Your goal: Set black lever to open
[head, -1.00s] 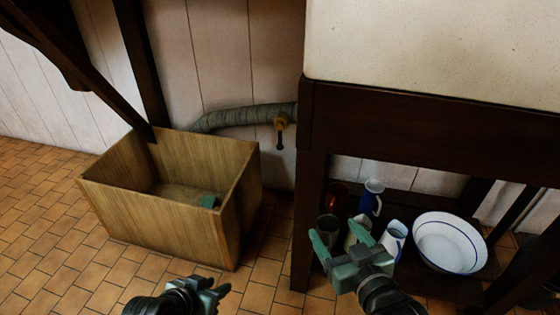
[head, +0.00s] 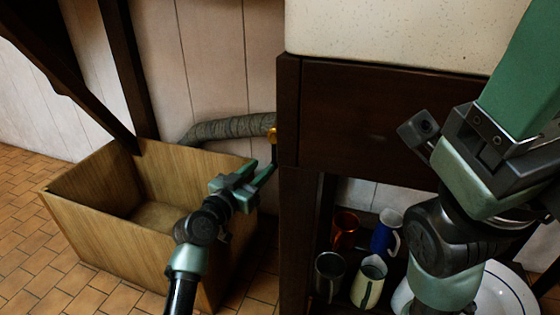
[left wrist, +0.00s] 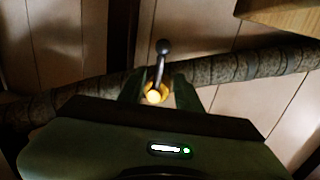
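The black lever (head: 274,152) hangs down from a brass valve (head: 271,134) on the grey wrapped pipe, left of the dark cabinet post. In the left wrist view the lever (left wrist: 159,68) runs from the brass hub (left wrist: 154,94) to a round black knob. My left gripper (head: 256,174) is at the lever. In the left wrist view its two fingers (left wrist: 158,90) stand apart, one on each side of the lever and hub. I cannot tell whether either finger touches the lever. My right arm shows at the right of the head view, but its fingers do not.
A wooden box (head: 105,235) stands on the tiles below the pipe (head: 230,128). The dark cabinet post (head: 288,110) is close right of the valve.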

